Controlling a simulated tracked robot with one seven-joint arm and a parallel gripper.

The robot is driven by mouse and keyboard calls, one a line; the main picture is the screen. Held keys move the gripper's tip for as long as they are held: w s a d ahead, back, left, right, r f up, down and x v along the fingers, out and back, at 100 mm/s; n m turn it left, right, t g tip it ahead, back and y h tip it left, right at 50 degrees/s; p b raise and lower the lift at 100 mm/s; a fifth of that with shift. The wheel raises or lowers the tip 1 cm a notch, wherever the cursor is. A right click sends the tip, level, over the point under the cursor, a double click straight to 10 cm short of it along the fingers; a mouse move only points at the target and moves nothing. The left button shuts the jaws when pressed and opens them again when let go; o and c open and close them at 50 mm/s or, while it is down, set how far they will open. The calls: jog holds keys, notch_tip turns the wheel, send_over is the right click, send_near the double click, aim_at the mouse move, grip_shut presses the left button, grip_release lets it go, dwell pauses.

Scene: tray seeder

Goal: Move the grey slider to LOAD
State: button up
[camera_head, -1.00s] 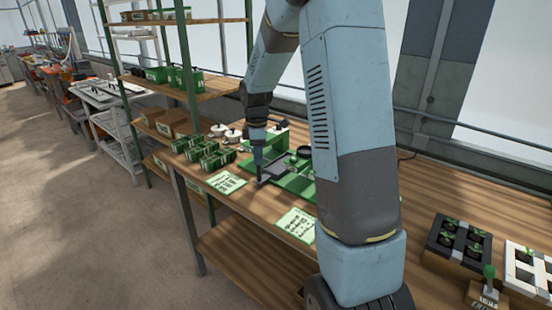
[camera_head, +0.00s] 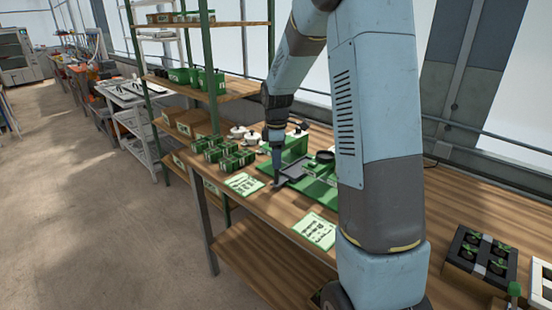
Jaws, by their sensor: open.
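The green tray seeder (camera_head: 322,188) sits on the wooden bench, partly hidden behind my arm. A dark grey plate shows on its top. My gripper (camera_head: 277,179) points down at the seeder's front left corner. A small grey piece (camera_head: 281,185), probably the slider, shows right at the fingertips. I cannot tell whether the fingers touch it or stand around it. The jaws are too small to read clearly, but nothing is seen held between them. The LOAD marking cannot be read from here.
Two printed cards lie along the bench's front edge, one left (camera_head: 243,184) and one nearer (camera_head: 316,229). A black seedling tray (camera_head: 481,254) sits at right. A shelf rack (camera_head: 215,92) stands behind left.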

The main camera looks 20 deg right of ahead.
notch_tip(320, 180, up, 13)
jog(key=shift+r, duration=0.2)
dwell(0.3)
dwell(0.3)
jog(key=s+a+r+m+t, duration=0.1)
jog(key=s+r+m, duration=0.2)
jog(key=s, duration=0.4)
jog(key=s+a+r+m+t, duration=0.1)
jog(key=s+r+m, duration=0.25)
jog(key=s, duration=0.35)
jog(key=s+a+f+m+t, duration=0.1)
jog(key=s+m+t, duration=0.2)
jog(key=s+m, duration=0.5)
jog(key=s, duration=0.9)
jog(key=shift+s+a+f+t, duration=0.2)
jog(key=shift+s+t, duration=0.05)
jog(key=shift+t, duration=0.05)
dwell(0.4)
